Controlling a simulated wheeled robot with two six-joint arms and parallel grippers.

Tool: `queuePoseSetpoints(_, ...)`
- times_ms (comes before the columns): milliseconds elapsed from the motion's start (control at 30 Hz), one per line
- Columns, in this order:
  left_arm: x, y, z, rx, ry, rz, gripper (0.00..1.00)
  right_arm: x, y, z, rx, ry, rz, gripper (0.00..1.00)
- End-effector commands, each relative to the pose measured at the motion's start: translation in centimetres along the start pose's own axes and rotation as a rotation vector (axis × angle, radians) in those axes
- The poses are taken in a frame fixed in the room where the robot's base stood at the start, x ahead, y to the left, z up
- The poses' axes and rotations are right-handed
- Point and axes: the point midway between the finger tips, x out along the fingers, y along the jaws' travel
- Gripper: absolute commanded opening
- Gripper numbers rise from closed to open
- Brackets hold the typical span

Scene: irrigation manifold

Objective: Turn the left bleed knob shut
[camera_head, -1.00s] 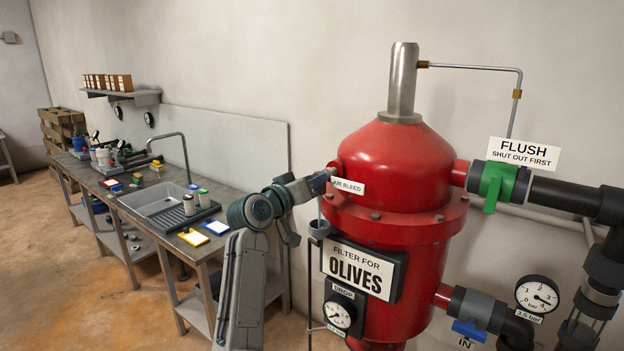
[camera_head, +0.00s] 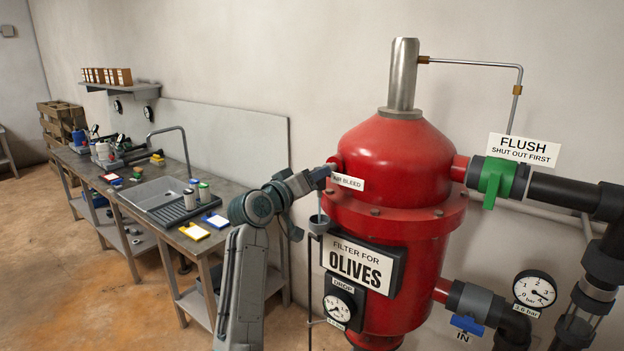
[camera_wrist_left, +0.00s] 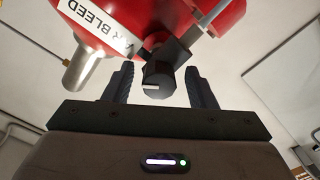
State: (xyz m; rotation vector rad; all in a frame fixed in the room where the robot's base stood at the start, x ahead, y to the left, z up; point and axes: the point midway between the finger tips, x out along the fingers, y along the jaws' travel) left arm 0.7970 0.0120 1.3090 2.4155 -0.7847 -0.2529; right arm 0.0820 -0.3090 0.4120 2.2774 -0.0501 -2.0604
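The left bleed knob (camera_wrist_left: 158,82) is a dark round knob with a white mark on its face, on a fitting of the red filter tank (camera_head: 395,165). In the left wrist view it sits between my left gripper's two fingers (camera_wrist_left: 160,88), with a visible gap on each side. The gripper is open; I see no contact. In the head view my left gripper (camera_head: 318,178) is at the tank's left side, beside the "AIR BLEED" label (camera_head: 348,182), and hides the knob. My right gripper is not in view.
A small funnel on a drain pipe (camera_head: 319,224) stands just below my gripper. The "OLIVES" sign (camera_head: 362,264) and a drop gauge (camera_head: 338,306) are on the tank front. A green flush handle (camera_head: 493,182) is at right. A workbench (camera_head: 160,210) stands left.

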Motion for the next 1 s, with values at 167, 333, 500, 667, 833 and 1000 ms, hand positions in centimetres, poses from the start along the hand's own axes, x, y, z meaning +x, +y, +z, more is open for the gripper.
queuePoseSetpoints(167,0.0,0.0,0.0,0.001,0.001,0.000,0.51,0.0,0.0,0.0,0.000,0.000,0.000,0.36)
queuePoseSetpoints(333,-1.0,-0.2,0.1,0.001,0.001,0.000,0.51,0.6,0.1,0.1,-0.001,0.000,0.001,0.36)
queuePoseSetpoints(500,-3.9,-0.3,0.3,0.004,0.003,-0.001,0.51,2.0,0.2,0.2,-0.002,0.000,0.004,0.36)
queuePoseSetpoints(667,-7.1,-0.3,0.2,0.003,0.004,-0.001,0.51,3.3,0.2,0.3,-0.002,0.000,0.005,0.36)
queuePoseSetpoints(833,-9.7,-0.2,0.1,0.003,0.002,-0.001,0.51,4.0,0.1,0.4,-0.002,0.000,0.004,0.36)
queuePoseSetpoints(1000,-10.8,-0.1,0.1,0.001,0.000,0.000,0.51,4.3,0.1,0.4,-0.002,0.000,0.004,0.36)
